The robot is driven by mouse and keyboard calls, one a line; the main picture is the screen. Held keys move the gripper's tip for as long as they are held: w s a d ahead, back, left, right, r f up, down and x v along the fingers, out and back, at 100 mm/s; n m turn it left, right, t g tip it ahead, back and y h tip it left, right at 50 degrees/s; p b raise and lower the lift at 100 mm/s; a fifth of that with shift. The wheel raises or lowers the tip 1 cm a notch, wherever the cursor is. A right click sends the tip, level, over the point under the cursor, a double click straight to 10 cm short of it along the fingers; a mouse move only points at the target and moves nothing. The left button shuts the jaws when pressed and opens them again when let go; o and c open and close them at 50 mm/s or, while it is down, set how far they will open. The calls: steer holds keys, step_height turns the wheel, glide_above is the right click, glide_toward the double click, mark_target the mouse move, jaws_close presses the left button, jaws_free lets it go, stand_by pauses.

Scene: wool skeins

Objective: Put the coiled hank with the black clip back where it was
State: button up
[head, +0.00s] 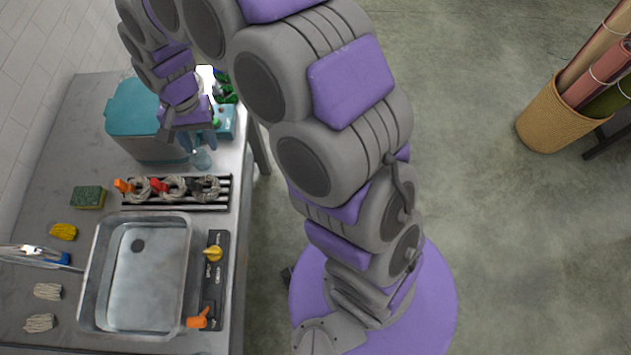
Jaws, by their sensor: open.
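Three coiled grey-beige hanks lie in a row on a black slatted rack (216,204) behind the sink. The right one, the coiled hank with the black clip (206,188), rests on the rack; its dark clip is hard to make out. The hank with the red clip (173,187) is in the middle, and the hank with the orange clip (138,188) is on the left. My gripper (197,145) is open and appears empty, beyond the rack near the right hank. A small clear, rounded object (201,160) shows just below its fingers; I cannot tell whether they touch.
A teal box (130,108) stands behind the rack. The metal sink (146,275) is in front, with a dark strip bearing yellow (213,253) and orange (198,319) handles on its right. A sponge (88,197) and small skeins (47,291) lie left. A basket (555,122) stands far right.

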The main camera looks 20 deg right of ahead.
steer(key=s+d+r+n, duration=0.2)
steer(key=s+d+r, duration=0.6)
steer(key=s+d, duration=0.7)
steer(key=s, duration=0.3)
steer(key=s+d+r+n, duration=0.1)
steer(key=s+d, duration=0.5)
steer(key=s, duration=0.2)
steer(key=shift+s+h, duration=0.3)
steer(key=shift+h, duration=0.1)
steer(key=shift+d, duration=0.15)
